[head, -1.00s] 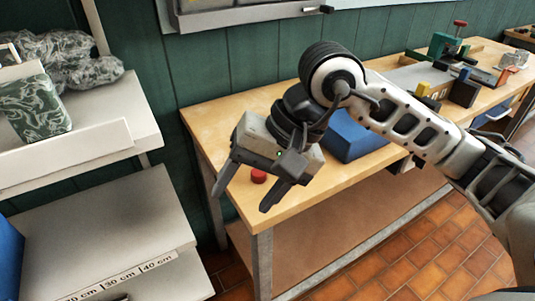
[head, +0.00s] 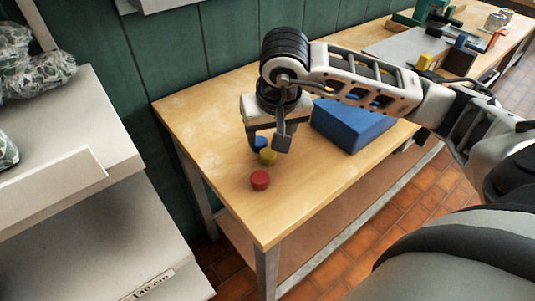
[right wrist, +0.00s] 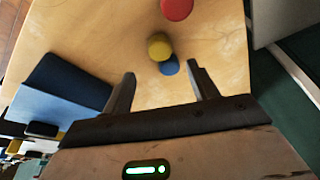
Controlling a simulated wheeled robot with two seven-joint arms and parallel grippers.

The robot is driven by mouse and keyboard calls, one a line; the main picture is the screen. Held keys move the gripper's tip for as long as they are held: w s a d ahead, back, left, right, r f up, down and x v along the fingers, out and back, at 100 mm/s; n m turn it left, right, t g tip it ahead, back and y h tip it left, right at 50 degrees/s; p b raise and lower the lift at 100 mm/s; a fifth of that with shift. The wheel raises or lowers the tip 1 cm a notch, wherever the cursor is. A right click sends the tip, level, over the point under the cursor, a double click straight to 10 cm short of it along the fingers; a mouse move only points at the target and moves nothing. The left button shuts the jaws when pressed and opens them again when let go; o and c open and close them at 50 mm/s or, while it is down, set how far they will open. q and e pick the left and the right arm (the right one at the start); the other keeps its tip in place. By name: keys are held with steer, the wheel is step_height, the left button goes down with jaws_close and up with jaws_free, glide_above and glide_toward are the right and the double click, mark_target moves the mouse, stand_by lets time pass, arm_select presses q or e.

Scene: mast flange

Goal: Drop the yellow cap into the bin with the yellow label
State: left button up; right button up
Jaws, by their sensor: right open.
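The yellow cap (head: 268,157) lies on the wooden workbench, between a red cap (head: 260,180) and a blue cap (head: 260,144). In the right wrist view the yellow cap (right wrist: 159,46) shows just beyond the fingertips and partly overlaps the blue cap (right wrist: 169,66). My right gripper (head: 267,148) is open and empty, close to the yellow and blue caps. No bin with a yellow label can be made out. My left gripper is not in view.
A blue wedge-shaped block (head: 350,124) sits on the workbench (head: 200,115) right of the gripper. A white shelf unit (head: 80,130) stands at the left, with a gap between it and the bench. The bench's near left corner is clear.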

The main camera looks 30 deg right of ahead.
mark_target(268, 153)
steer(key=x, duration=0.4)
steer(key=p+x, duration=0.1)
steer(key=x, duration=0.1)
steer(key=shift+s+a+f, duration=0.15)
steer(key=shift+s+f, duration=0.15)
steer(key=shift+f, duration=0.05)
steer(key=c, duration=1.1)
steer(key=shift+r, duration=0.15)
steer(key=shift+c, duration=0.2)
